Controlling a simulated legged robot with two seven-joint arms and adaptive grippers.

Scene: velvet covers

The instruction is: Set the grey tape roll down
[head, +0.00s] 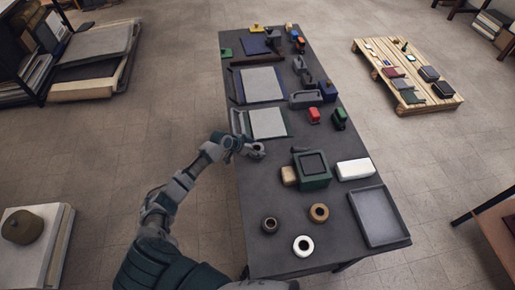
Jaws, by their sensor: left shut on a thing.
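The grey tape roll (258,148) is at the fingertips of my left gripper (250,147), near the left edge of the dark table (251,200). The gripper is shut on it. From this view I cannot tell whether the roll touches the table top. My right gripper does not show.
A dark roll (270,225), a white roll (303,246) and a brown roll (319,213) lie at the near end, beside a grey tray (379,217). A green box (312,170) and a white block (355,169) stand mid-table.

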